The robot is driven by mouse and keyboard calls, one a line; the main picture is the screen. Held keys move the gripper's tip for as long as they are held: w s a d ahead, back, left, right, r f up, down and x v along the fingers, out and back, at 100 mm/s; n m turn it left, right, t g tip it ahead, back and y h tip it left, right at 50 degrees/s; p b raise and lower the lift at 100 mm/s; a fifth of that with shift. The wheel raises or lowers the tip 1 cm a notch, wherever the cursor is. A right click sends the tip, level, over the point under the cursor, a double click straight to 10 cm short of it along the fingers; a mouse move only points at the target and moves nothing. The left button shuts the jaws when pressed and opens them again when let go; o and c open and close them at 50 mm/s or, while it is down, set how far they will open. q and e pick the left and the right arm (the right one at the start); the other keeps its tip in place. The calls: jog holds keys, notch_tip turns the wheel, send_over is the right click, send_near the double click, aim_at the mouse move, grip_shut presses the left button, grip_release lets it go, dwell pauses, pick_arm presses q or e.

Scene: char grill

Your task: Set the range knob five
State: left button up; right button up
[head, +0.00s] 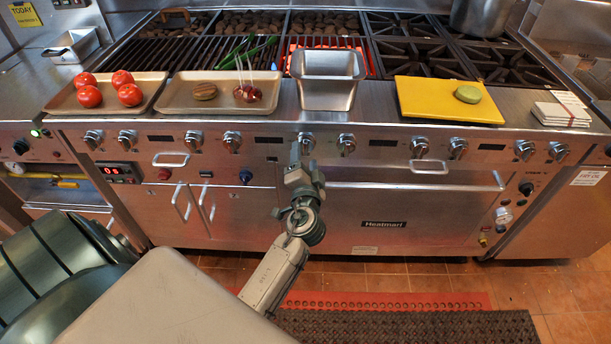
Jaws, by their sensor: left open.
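A row of silver range knobs runs along the front panel of the range in the head view. The fifth from the left, which I take as range knob five (306,142), is at the middle of the panel. My left gripper (298,153) is just in front of this knob and slightly below it, and overlaps its lower left edge in the picture. The gripper is open, with nothing seen between its fingers. I cannot tell whether it touches the knob. The knob's pointer is too small to read. My right gripper is not in view.
Another knob (346,144) is close on the right and one (232,141) is farther left. A steel pan (328,92) stands above on the ledge. An oven handle (420,186) runs below right. A yellow board (448,100) and a tray with tomatoes (150,92) also stand on the ledge.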

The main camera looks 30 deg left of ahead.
pick_arm(q)
jog(key=b+v, duration=0.2)
jog(key=v, duration=0.6)
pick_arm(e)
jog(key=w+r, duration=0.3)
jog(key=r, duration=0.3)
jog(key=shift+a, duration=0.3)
pick_arm(q)
jog(key=shift+s+d, duration=0.1)
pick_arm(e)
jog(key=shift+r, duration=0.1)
